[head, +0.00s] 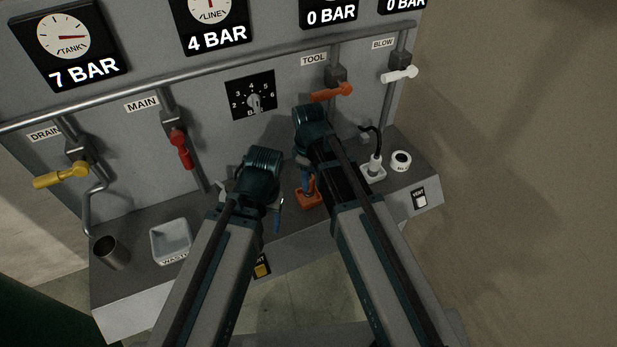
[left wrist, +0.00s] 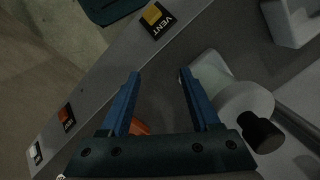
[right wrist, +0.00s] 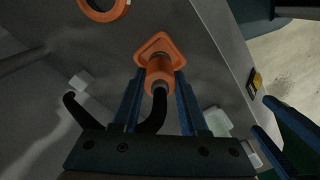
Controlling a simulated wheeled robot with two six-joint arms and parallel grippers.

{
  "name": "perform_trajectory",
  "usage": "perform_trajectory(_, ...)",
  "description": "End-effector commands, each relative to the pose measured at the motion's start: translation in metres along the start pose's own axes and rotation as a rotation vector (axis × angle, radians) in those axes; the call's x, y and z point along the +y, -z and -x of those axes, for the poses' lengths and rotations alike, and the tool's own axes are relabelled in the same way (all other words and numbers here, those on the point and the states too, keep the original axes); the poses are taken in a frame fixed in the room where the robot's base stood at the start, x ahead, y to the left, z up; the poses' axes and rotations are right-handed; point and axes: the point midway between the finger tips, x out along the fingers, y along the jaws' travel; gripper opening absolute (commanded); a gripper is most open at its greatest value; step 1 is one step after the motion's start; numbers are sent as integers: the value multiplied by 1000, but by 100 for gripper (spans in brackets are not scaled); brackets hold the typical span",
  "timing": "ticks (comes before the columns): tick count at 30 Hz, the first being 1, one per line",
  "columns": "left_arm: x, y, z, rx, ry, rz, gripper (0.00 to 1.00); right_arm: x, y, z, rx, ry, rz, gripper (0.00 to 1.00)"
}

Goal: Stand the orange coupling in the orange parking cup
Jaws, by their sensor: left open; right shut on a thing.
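The orange parking cup (head: 309,196) is a square orange flange on the grey ledge. It shows in the right wrist view (right wrist: 153,47). My right gripper (head: 307,184) is over it, with blue fingers pointing down. In the right wrist view that gripper (right wrist: 158,80) is shut on the orange coupling (right wrist: 159,74), with a black hose at its near end. The coupling lines up with the cup; whether its end is inside or just above cannot be told. My left gripper (head: 278,201) is open and empty, left of the cup; its open fingers (left wrist: 160,75) show in the left wrist view.
A white coupling (head: 375,165) with a black hose stands in a white cup (head: 374,174) on the right. A white ring (head: 401,161) is beside it. An orange ring (right wrist: 104,8) lies past the orange cup. A waste tray (head: 170,243) and metal cup (head: 110,252) are left.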

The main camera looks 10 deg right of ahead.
Motion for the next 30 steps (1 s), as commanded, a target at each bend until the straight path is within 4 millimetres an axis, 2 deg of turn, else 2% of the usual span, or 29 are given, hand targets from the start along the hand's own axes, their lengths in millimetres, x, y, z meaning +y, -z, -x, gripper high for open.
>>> perform_trajectory(27,2,1,-23,0,0,0,63,0,0,-23,0,0,0,0)
perform_trajectory(28,2,1,-21,0,0,0,63,0,0,-22,0,0,0,48)
perform_trajectory(30,2,1,-21,0,0,0,63,0,0,-21,0,0,0,61)
